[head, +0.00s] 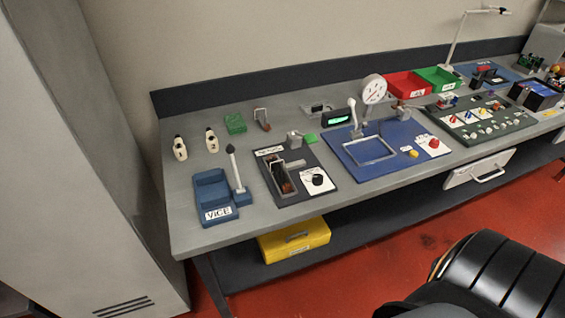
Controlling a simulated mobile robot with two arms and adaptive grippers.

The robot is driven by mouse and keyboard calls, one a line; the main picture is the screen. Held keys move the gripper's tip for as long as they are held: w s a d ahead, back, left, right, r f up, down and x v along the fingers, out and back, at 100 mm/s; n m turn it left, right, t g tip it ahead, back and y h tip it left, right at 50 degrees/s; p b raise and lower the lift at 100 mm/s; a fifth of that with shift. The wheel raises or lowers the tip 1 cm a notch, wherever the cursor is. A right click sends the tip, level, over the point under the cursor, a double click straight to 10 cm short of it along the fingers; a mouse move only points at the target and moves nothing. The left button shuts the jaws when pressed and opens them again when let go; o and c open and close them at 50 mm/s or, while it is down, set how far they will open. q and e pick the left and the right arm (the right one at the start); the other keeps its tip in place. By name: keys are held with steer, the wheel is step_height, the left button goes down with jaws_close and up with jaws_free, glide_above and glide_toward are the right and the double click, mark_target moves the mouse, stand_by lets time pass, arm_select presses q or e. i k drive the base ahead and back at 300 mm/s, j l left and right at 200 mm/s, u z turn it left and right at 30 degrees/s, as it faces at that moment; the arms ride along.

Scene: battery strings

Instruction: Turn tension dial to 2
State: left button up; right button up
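A black round knob (317,180) sits on a white dial plate on a dark panel (290,208) in the left half of the bench. A red knob (434,143) sits on another white dial plate on the blue panel (368,172) to its right. The lettering on both plates is too small to read, so I cannot tell which is the tension dial or where either points. Neither of my grippers is in view.
The grey bench (215,238) runs from the left to the far right. A blue vice (212,192), a round gauge (373,90), a red bin (408,84) and a green bin (439,78) stand on it. A yellow case (293,241) lies below. A tall grey cabinet (85,160) stands left.

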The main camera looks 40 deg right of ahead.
mark_target(317, 179)
steer(key=z, duration=1.35)
